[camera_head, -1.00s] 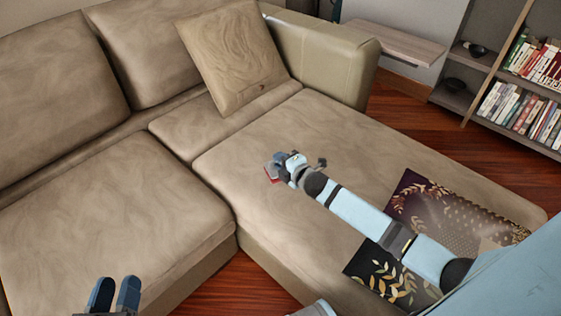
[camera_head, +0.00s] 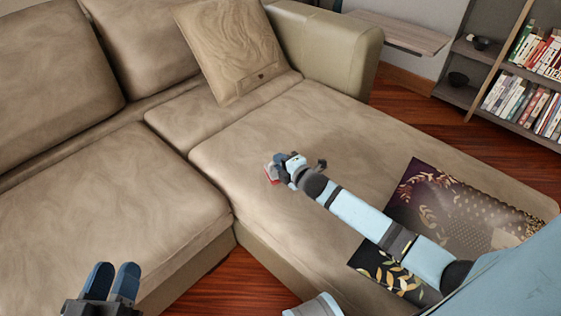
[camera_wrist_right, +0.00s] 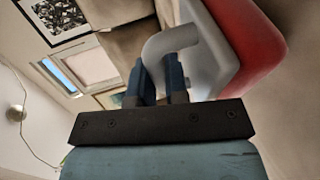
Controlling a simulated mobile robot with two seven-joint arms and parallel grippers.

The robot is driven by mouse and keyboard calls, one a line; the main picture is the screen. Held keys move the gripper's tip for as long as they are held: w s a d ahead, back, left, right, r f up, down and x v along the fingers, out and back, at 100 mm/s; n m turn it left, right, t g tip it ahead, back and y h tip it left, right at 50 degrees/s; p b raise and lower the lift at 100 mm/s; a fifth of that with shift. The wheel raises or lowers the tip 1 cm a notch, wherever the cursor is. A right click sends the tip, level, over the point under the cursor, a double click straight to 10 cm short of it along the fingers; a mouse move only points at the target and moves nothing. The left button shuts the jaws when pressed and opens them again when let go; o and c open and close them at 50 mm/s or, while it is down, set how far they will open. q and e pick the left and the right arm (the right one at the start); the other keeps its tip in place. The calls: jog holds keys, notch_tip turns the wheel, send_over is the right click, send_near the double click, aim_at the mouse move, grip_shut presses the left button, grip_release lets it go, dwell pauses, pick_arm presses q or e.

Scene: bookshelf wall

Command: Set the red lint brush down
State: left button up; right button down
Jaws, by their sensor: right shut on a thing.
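The red lint brush (camera_head: 271,173) shows in the head view as a small red and light grey piece at the end of my right arm, over the beige chaise seat (camera_head: 240,155). My right gripper (camera_head: 279,168) is shut on it. In the right wrist view the brush (camera_wrist_right: 258,45) has a red and whitish head, and its pale bent handle (camera_wrist_right: 172,42) sits at my blue fingers (camera_wrist_right: 157,80). I cannot tell whether the brush touches the seat. My left gripper (camera_head: 116,275) is open and empty at the bottom left, with a narrow gap between its fingers.
A brown cushion (camera_head: 232,50) leans against the sofa's back corner. A dark patterned cloth (camera_head: 425,200) with leaf shapes lies on the chaise under my right arm. The bookshelf (camera_head: 470,75) stands at the far right. The seat around the brush is clear.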

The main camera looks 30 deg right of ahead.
pick_arm(q)
jog(key=shift+f, duration=0.15)
pick_arm(e)
jog(key=shift+f, duration=0.35)
jog(key=c, duration=1.1)
grip_release()
jog(key=shift+o, duration=0.2)
jog(key=shift+s, duration=0.1)
pick_arm(q)
jog(key=r+p, duration=0.1)
jog(key=r, duration=0.1)
jog(key=r+t+p, duration=0.2)
jog(key=r+p, duration=0.1)
jog(key=shift+s+a+r, duration=0.2)
jog(key=shift+a+r, duration=0.1)
pick_arm(e)
jog(key=v, duration=1.3)
jog(key=shift+s+r, duration=0.25)
jog(key=shift+d, duration=0.15)
